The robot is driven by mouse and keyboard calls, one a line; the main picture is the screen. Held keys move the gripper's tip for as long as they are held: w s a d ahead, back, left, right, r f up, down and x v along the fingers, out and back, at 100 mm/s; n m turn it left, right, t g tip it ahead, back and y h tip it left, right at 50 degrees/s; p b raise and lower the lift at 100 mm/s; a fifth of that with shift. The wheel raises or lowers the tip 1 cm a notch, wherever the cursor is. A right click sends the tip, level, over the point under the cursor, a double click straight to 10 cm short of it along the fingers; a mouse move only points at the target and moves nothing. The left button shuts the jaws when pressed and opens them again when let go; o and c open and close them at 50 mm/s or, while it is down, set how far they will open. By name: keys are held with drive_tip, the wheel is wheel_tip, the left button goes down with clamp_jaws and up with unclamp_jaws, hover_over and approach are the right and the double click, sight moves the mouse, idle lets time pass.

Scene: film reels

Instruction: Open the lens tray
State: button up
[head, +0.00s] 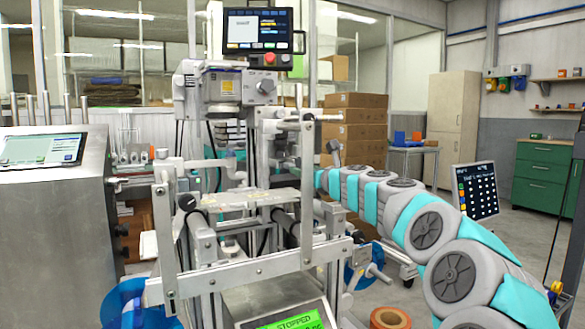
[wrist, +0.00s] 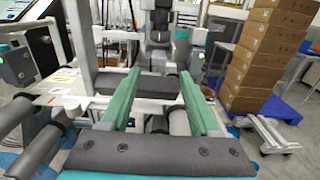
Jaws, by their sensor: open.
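I cannot pick out the lens tray for sure in either view. A machine with a camera-like grey head (head: 228,88) stands in the middle of the head view, with a pale flat plate (head: 250,199) below the head. My gripper (wrist: 160,74) shows in the wrist view as two green fingers, wide apart with nothing held between them. A dark grey bar (wrist: 152,87) crosses the view between and beyond the fingers. A pale plate (wrist: 62,84) lies left of the fingers. In the head view my arm reaches in from the right, and its end is hidden behind the machine's frame.
Metal posts and rails (head: 306,190) stand close around the machine. A steel cabinet with a screen (head: 42,150) is at left. A screen reading "STOPPED" (head: 290,320) is at the bottom. Stacked cartons (head: 355,125) stand behind, also in the wrist view (wrist: 262,60). Open floor lies at right.

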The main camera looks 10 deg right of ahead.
sight(285, 165)
drive_tip(key=shift+p+x, duration=0.45)
drive_tip(key=shift+x, duration=3.05)
drive_tip(key=shift+s+f, duration=0.1)
drive_tip(key=shift+f, duration=0.05)
clamp_jaws()
